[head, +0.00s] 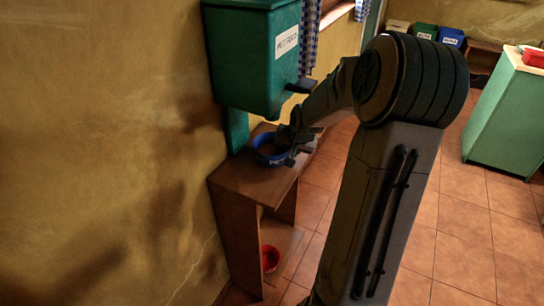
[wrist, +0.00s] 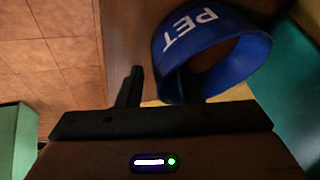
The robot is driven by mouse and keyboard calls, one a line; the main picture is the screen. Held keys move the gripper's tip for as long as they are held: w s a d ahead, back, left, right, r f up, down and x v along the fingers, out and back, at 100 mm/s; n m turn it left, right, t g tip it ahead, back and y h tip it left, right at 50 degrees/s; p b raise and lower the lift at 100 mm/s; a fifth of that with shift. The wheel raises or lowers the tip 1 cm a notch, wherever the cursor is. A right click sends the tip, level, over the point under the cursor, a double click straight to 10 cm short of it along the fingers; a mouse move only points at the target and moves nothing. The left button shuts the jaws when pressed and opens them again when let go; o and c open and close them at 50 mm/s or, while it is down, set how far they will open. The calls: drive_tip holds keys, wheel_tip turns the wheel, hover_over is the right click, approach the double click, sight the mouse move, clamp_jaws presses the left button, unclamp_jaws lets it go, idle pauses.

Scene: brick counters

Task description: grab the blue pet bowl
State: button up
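The blue pet bowl (head: 268,156) sits on the top of a small wooden shelf by the wall, under a green dispenser. In the wrist view the bowl (wrist: 215,42) shows its white "PET" lettering at upper right. My gripper (head: 291,146) is at the bowl's right side in the head view. In the wrist view my gripper (wrist: 163,80) is open, with one finger outside the bowl and a gap to its wall. The other finger is partly hidden by the bowl and appears to be on the inner side of that wall.
The green dispenser (head: 255,55) hangs on the wall just above the shelf (head: 238,178). A red bowl (head: 270,258) stands on the lower level. A green counter (head: 508,115) is at right.

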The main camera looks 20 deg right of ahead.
drive_tip(key=shift+w+f, duration=0.3)
drive_tip(key=shift+f, duration=0.3)
clamp_jaws()
drive_tip(key=shift+d+r, duration=0.1)
drive_tip(key=shift+r, duration=0.2)
